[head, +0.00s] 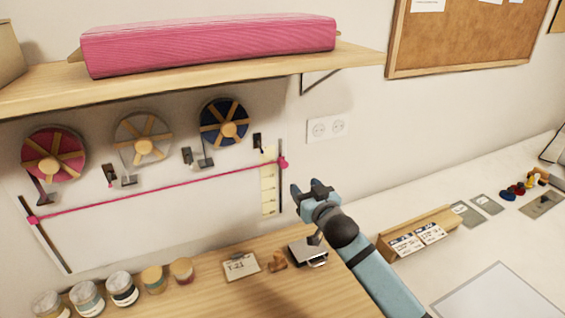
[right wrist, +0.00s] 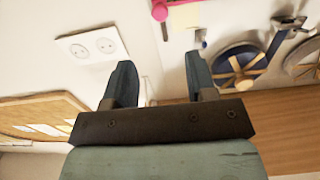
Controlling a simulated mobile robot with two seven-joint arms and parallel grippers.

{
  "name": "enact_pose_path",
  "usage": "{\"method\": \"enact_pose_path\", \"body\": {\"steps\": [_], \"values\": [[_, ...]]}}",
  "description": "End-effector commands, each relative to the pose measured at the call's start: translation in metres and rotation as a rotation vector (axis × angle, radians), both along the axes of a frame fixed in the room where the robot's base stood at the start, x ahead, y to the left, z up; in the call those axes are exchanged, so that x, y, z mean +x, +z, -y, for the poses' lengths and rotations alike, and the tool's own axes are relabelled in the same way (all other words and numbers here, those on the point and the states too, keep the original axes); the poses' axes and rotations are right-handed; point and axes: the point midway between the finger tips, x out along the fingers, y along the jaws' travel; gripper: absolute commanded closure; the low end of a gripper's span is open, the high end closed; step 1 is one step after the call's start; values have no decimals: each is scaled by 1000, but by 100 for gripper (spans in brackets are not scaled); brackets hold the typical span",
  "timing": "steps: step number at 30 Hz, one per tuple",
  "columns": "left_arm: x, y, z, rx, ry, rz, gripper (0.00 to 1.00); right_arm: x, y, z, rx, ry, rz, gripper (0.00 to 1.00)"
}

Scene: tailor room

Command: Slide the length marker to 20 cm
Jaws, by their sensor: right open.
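The length marker, a pink knob (head: 283,163), sits on a dark vertical rail on the wall, near the top of a pale scale strip (head: 268,184). The scale's figures are too small to read surely. A pink line runs from this knob down left to another pink knob (head: 33,220) on a second rail. My right gripper (head: 306,189) is open and empty, to the right of and a little below the marker, apart from it. In the right wrist view the marker (right wrist: 159,10) shows at the top edge, beyond the open fingers (right wrist: 159,72). My left gripper is not in view.
Ribbon spools (head: 143,138) hang on the wall above the line. A shelf (head: 200,72) with a pink fabric roll (head: 210,42) is overhead. Several jars (head: 123,289), a T-21 card (head: 241,265) and a wooden card holder (head: 420,235) stand below. A socket (head: 327,128) is on the wall.

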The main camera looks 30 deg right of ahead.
Motion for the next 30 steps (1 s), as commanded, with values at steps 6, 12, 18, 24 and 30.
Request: {"method": "enact_pose_path", "body": {"steps": [6,12,18,24,30], "values": [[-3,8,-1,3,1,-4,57,47,4,3,0,0,1,48],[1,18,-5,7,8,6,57,87,3,5,0,0,0,48],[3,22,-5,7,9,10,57,112,2,6,-1,0,0,48],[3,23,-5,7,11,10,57,120,1,6,0,1,0,48],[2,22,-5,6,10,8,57,119,1,6,0,1,0,48]]}}
